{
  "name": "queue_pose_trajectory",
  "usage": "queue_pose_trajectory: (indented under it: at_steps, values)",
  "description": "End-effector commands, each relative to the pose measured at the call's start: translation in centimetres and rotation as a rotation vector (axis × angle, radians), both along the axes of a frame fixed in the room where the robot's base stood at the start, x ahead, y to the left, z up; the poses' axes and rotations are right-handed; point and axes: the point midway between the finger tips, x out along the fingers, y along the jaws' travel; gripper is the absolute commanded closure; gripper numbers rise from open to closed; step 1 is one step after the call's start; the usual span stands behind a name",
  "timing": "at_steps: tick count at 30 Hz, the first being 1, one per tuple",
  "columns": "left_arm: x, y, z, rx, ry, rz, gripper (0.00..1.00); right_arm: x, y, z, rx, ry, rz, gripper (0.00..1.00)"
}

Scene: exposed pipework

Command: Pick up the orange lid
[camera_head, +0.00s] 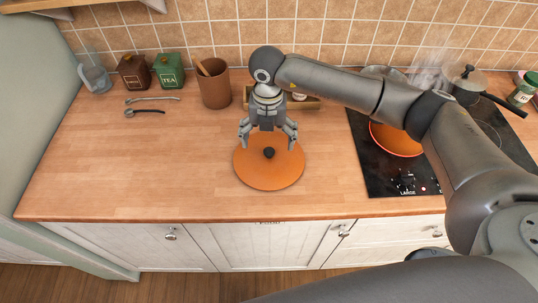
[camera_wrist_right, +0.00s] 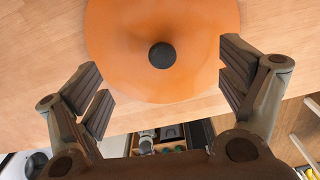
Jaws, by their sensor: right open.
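The orange lid (camera_head: 268,172) lies flat on the wooden counter, with a small dark knob (camera_head: 269,153) at its middle. My right gripper (camera_head: 268,139) is open and empty, pointing down above the lid's back part, its fingers spread on either side of the knob. In the right wrist view the lid (camera_wrist_right: 190,80) and its dark knob (camera_wrist_right: 162,55) show ahead of and between the open fingers, with no contact visible at the knob. My left gripper is not in view.
A black hob (camera_head: 385,178) with an orange pan (camera_head: 394,140) and a steaming pot (camera_head: 465,86) stands at the right. A brown utensil pot (camera_head: 214,85), a wooden tray (camera_head: 312,104) and canisters (camera_head: 170,71) stand along the back. The counter (camera_head: 130,165) left of the lid is clear.

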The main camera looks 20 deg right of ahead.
Motion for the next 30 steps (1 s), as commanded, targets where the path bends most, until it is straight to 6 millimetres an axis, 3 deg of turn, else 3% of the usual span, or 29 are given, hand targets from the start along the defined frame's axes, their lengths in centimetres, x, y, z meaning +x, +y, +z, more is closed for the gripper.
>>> queue_pose_trajectory:
  at_steps: [6,12,20,30]
  values:
    - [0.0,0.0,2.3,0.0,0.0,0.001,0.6,-0.4,-0.3,-2.3,-0.002,0.006,0.0,0.08]
    - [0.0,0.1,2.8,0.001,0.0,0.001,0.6,-0.3,-0.1,-4.8,0.002,0.002,0.002,0.08]
    - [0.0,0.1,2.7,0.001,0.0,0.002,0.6,-0.2,-0.1,-5.1,0.003,0.0,0.002,0.1]
    - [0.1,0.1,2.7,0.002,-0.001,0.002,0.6,-0.3,-0.2,-5.0,0.003,0.0,0.002,0.53]
